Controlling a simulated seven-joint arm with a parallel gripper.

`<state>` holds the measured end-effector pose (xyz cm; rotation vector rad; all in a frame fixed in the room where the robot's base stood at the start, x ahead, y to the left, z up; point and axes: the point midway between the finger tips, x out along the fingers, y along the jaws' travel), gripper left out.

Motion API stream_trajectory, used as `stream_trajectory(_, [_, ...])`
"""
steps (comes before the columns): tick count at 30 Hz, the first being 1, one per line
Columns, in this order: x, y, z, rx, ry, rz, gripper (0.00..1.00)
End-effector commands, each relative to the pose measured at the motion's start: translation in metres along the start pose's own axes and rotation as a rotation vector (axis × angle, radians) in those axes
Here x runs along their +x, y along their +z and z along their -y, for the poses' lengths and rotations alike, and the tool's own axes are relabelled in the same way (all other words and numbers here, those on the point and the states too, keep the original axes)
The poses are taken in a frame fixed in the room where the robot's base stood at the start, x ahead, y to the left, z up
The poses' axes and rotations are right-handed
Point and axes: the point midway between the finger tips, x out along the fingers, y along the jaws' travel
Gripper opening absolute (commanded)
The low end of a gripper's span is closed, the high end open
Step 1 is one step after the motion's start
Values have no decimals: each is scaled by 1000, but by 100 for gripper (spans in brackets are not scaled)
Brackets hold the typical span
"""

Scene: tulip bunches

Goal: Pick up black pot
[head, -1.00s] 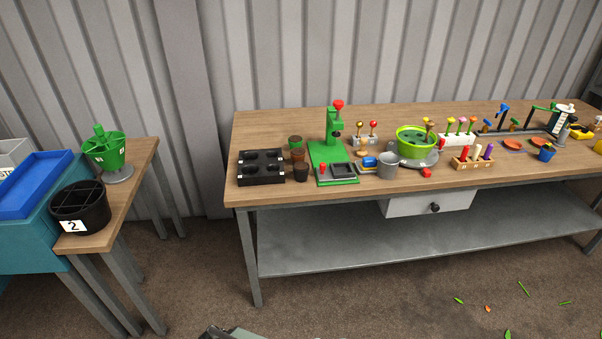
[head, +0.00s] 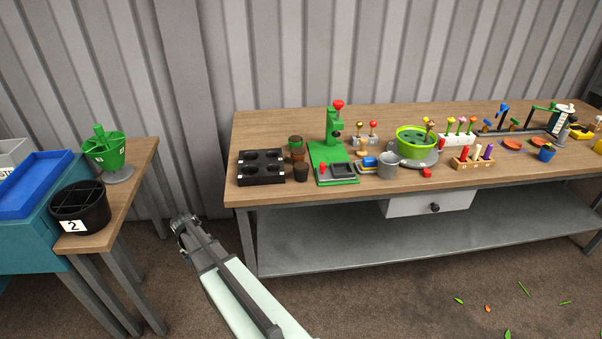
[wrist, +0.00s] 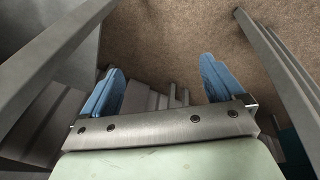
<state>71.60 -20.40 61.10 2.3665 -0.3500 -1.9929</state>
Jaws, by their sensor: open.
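A small dark, near-black pot (head: 302,172) stands on the long wooden bench, right of the black tray and below a brown pot (head: 297,156). A larger black round container (head: 80,210) with dividers and a white "2" label stands on the left table. I cannot tell for sure which one the task means. My gripper (head: 181,226) is in the gap between the two tables, apart from both. In the wrist view my gripper (wrist: 160,82) has its two blue fingers wide apart, with nothing between them. No pot shows in the wrist view.
A black tray with wells (head: 261,180) and a green press (head: 333,160) flank the small pot. A green funnel-like container (head: 105,152) stands behind the "2" container. A blue tray (head: 35,183) is at far left. The bench's left edge and metal legs are close to my arm.

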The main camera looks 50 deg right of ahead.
Motion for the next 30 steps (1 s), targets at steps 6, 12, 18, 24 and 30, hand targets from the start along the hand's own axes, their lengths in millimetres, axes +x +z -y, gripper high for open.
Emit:
stream_trajectory(6, [-56, -87, -62, 41, 55, -132, 95])
stream_trajectory(12, [-117, -146, -126, 98, 106, -231, 95])
stream_trajectory(18, [-184, -175, -210, 235, 142, -277, 95])
stream_trajectory(24, [-233, -136, -308, 545, 116, -191, 95])
stream_trajectory(30, [-263, -65, -378, 887, 64, -35, 95])
